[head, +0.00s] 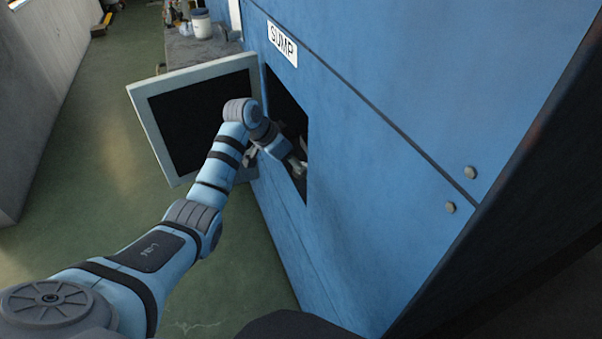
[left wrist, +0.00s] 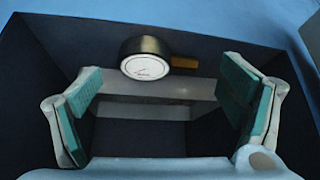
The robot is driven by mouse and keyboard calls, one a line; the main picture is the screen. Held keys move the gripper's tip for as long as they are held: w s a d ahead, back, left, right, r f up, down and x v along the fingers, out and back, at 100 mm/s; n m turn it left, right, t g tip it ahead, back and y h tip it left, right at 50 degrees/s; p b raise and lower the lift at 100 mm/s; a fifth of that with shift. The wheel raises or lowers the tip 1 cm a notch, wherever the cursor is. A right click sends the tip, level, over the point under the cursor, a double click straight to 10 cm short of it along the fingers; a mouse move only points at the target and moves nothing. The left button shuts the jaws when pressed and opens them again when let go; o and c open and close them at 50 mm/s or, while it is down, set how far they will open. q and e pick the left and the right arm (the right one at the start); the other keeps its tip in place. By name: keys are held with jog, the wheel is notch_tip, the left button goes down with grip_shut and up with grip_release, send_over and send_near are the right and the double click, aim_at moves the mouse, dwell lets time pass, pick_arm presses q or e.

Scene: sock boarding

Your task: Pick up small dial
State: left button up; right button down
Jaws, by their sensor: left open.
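The small dial (left wrist: 147,66) shows in the left wrist view, upper middle. It has a round white face, a dark rim and a brass stem (left wrist: 185,63) on its right. It sits inside a dark recess, near a pale ledge (left wrist: 150,88). My left gripper (left wrist: 162,88) is open, its teal-padded fingers wide apart to the left and right of the dial, with nothing between them in contact. In the head view my left gripper (head: 297,165) reaches into the opening under the SUMP sign; the dial is hidden there. My right gripper is not in view.
The opening (head: 284,108) is in a blue cabinet wall (head: 370,150), labelled by a SUMP sign (head: 282,44). A pale-framed hatch door (head: 150,110) stands open on its left, close to my left arm. A bench (head: 190,50) with a white tub (head: 201,24) stands behind.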

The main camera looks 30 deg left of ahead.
pick_arm(q)
jog(key=shift+x, duration=0.8)
jog(key=shift+r, duration=0.1)
jog(key=c, duration=1.5)
jog(key=shift+s, duration=0.2)
jog(key=c, duration=0.4)
